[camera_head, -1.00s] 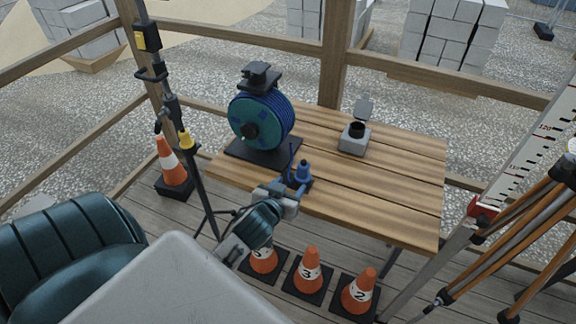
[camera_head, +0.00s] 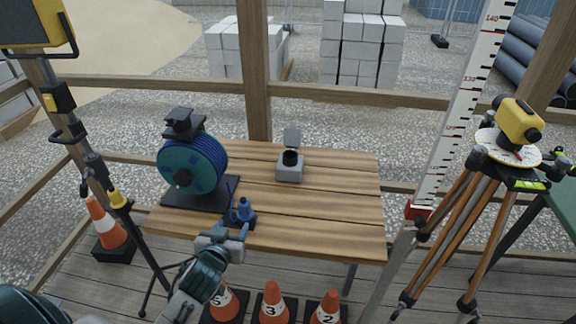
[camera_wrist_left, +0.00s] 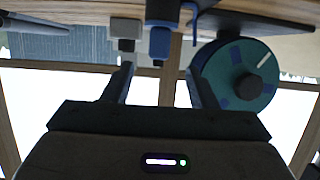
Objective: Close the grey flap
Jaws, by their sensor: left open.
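The grey flap (camera_head: 292,137) stands up, open, at the back of a small grey box (camera_head: 289,173) on the wooden table (camera_head: 325,205). A round dark opening shows in the top of the box. My right gripper is out of view.
A blue cable reel (camera_head: 192,163) stands on the table's left part. Numbered cones (camera_head: 273,302) stand below the front edge. A tripod with a yellow instrument (camera_head: 519,122) is at right.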

